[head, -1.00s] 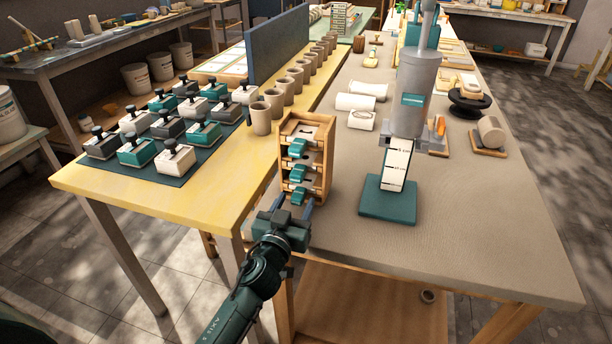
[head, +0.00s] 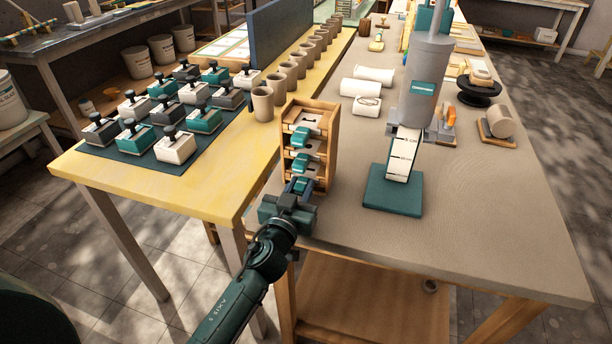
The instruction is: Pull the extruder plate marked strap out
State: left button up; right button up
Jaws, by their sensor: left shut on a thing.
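A small wooden rack (head: 331,132) stands at the near left corner of the grey-brown table. It holds extruder plates stacked in slots, with teal handles facing me. The top plate's handle (head: 299,137) and the middle plate's handle (head: 300,163) are free. My left gripper (head: 299,185) is at the rack's lowest slot, shut on the teal handle of the bottom plate, which it partly hides. The plate markings are too small to read, so I cannot tell which says strap. My right gripper is not in view.
A grey extruder (head: 426,80) stands on a teal base (head: 393,192) right of the rack. Clay cups (head: 263,103) line the yellow table's edge. Stamps with dark knobs (head: 175,147) sit on a dark mat at left.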

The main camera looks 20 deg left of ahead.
pick_arm(q)
grip_shut()
jog(key=shift+s, duration=1.05)
dwell(0.8)
jog(key=shift+s+a, duration=0.15)
jog(key=shift+s, duration=2.5)
jog(key=shift+s, duration=0.1)
jog(key=shift+s+b, duration=0.3)
jog(key=shift+s, duration=1.15)
